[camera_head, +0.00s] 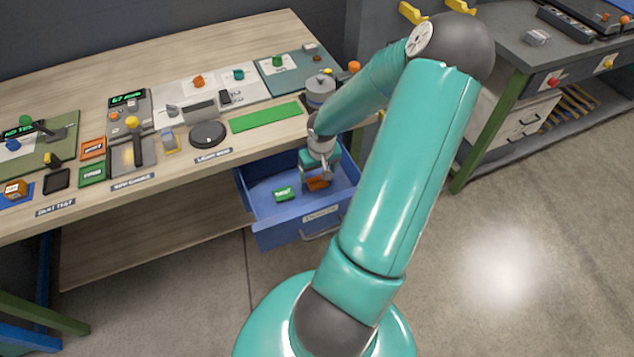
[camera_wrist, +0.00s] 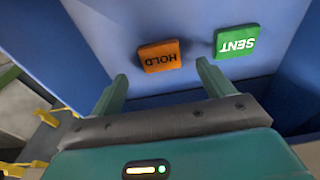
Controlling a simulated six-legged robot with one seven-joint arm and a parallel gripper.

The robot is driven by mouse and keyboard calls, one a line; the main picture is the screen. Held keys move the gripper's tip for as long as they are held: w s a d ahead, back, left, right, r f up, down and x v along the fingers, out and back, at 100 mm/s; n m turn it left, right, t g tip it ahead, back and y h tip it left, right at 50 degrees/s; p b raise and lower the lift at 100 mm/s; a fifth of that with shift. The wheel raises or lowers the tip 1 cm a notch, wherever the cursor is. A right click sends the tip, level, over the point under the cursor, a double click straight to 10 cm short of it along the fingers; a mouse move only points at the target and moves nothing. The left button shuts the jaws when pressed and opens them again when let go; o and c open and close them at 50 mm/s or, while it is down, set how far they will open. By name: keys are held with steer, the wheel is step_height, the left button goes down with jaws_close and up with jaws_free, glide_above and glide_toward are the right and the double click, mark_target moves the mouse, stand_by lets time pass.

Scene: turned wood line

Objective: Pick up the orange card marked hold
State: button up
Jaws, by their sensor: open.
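The orange card (camera_wrist: 159,55) marked HOLD lies flat on the floor of the open blue drawer (camera_head: 279,235). It also shows in the head view as a small orange piece (camera_head: 317,184), partly hidden by my gripper. My gripper (camera_wrist: 162,72) is open and empty, reaching down into the drawer. In the wrist view the card sits just beyond the fingertips, roughly centred between them and slightly tilted in the picture. In the head view my gripper (camera_head: 318,174) is right at the card; I cannot tell the exact gap.
The drawer walls stand close around my gripper. The wooden bench (camera_head: 200,165) above holds several devices and cards.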

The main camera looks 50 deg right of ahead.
mark_target(317, 181)
steer(key=f, duration=0.4)
steer(key=shift+w+d+f, duration=0.1)
steer(key=shift+w+f, duration=0.1)
steer(key=shift+w, duration=0.05)
steer(key=c, duration=1.1)
